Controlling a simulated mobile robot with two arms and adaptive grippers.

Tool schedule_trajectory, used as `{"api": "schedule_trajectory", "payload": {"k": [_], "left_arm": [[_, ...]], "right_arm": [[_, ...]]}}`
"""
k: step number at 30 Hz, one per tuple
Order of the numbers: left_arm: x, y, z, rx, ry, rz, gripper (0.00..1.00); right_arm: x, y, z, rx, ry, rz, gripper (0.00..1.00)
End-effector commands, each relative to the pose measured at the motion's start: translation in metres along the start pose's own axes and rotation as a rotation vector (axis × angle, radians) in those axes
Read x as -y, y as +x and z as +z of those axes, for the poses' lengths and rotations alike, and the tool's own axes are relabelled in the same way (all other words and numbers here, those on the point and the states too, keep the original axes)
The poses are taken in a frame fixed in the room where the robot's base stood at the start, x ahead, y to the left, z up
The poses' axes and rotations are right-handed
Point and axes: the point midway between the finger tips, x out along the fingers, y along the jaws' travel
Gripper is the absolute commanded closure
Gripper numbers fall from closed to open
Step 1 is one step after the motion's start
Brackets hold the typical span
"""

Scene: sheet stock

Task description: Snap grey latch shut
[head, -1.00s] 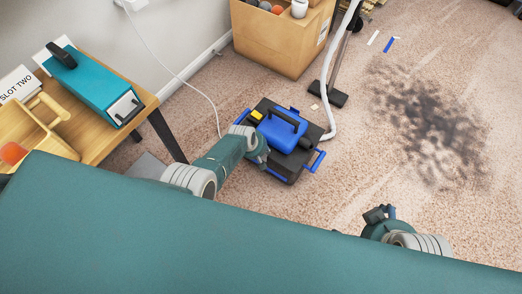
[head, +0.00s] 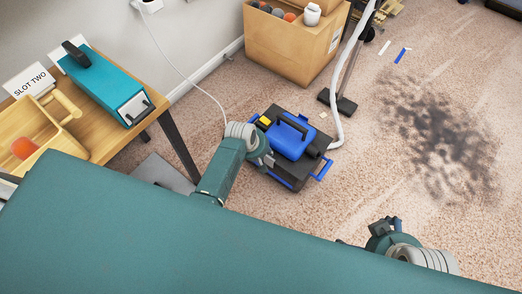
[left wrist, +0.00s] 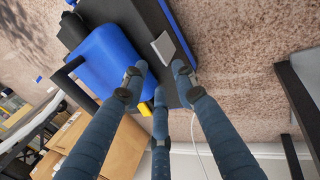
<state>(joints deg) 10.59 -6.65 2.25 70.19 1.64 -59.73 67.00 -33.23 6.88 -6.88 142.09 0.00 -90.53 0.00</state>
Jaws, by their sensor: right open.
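A black case with a blue tank and a black carry handle (head: 292,125) stands on the carpet in the head view. In the left wrist view the blue tank (left wrist: 105,60) is at left, and a flat grey piece, apparently the grey latch (left wrist: 174,46), lies angled on the black body. I cannot tell how far it is closed. It is not distinguishable in the head view. My left gripper (head: 266,158) is at the case's near left side; in the left wrist view its fingers are apart and empty, tips close to the latch. My right gripper (head: 383,224) is open and empty above the carpet, away from the case.
A cardboard box (head: 290,45) and a pale hose (head: 345,80) stand behind the case. A wooden table (head: 105,140) at left bears a teal box (head: 105,85) and a wooden tray (head: 62,130). A white cord runs down the wall. Carpet with a dark stain (head: 440,130) is open at right.

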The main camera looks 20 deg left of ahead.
Motion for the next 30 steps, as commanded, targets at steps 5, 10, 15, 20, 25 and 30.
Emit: {"api": "schedule_trajectory", "payload": {"k": [5, 10, 15, 20, 25, 30], "left_arm": [[0.000, -0.021, 0.000, 0.000, 0.000, 0.001, 0.72], [0.000, -0.030, 0.000, 0.000, 0.001, 0.001, 0.72], [0.000, -0.031, 0.000, 0.000, 0.001, 0.000, 0.72], [0.000, -0.031, 0.000, 0.000, 0.000, 0.000, 0.72], [0.000, -0.031, 0.000, 0.000, 0.000, 0.000, 0.72], [0.006, -0.034, -0.002, -0.005, 0.027, -0.005, 0.72]], "right_arm": [[0.000, 0.000, 0.000, 0.000, 0.000, 0.000, 0.00], [0.000, 0.000, 0.000, 0.000, 0.000, 0.000, 0.00], [0.000, 0.000, 0.000, 0.000, 0.000, 0.000, 0.00], [0.000, 0.000, 0.000, 0.000, 0.000, 0.000, 0.00], [0.000, 0.000, 0.000, 0.001, 0.000, 0.000, 0.00], [0.000, 0.000, 0.000, 0.000, 0.000, 0.000, 0.00]]}}
